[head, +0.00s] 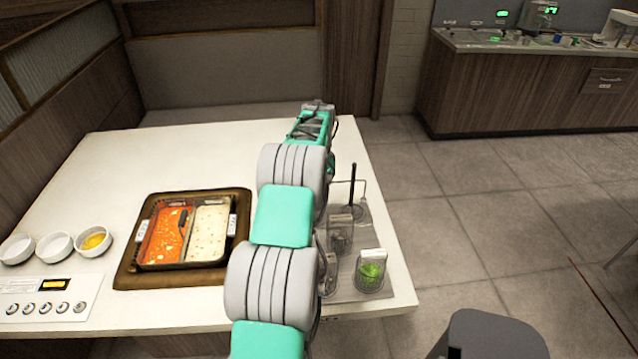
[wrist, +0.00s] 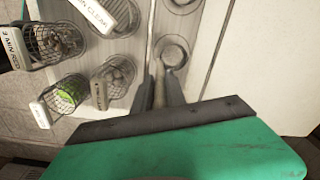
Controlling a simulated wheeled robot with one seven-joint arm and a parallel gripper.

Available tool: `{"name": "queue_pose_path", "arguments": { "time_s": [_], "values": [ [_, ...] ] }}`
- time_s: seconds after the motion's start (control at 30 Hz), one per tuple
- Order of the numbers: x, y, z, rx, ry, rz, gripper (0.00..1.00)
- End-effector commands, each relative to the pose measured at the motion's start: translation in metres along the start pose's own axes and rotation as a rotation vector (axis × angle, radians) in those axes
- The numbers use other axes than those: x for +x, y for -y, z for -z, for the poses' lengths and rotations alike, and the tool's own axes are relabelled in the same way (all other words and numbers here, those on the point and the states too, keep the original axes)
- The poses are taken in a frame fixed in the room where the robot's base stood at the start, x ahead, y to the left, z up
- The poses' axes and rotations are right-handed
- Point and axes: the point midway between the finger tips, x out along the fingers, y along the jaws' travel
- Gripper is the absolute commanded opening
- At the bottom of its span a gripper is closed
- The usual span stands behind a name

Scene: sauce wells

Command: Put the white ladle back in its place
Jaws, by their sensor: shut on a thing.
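In the wrist view my gripper (wrist: 159,88) is shut on a slim pale handle (wrist: 158,84), which fits the white ladle. The ladle's bowl is not visible, so its full shape cannot be confirmed. The fingers are beside a grey panel with a round recess (wrist: 173,53), just beyond the fingertips. Another recess lies farther off, at the top edge. In the head view my arm hides the gripper and the held thing. A dark ladle handle (head: 183,218) lies over the red side of the two-part sauce pan (head: 152,258).
A rack at the table's right edge holds wire baskets, one with greens (head: 371,271), and a black upright handle (head: 353,188). In the wrist view labelled baskets (wrist: 117,70) stand left of the fingers. White bowls (head: 56,245) are at left. The table's far part is clear.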

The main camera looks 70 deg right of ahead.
Motion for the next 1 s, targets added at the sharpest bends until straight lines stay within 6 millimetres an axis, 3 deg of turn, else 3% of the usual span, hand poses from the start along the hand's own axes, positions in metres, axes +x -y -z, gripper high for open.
{"name": "queue_pose_path", "arguments": {
  "time_s": [0.17, 1.0],
  "values": [
    [0.014, 0.000, 0.000, 0.000, -0.001, 0.001, 0.00],
    [0.022, 0.000, 0.000, -0.001, -0.001, 0.001, 0.00]
  ]
}}
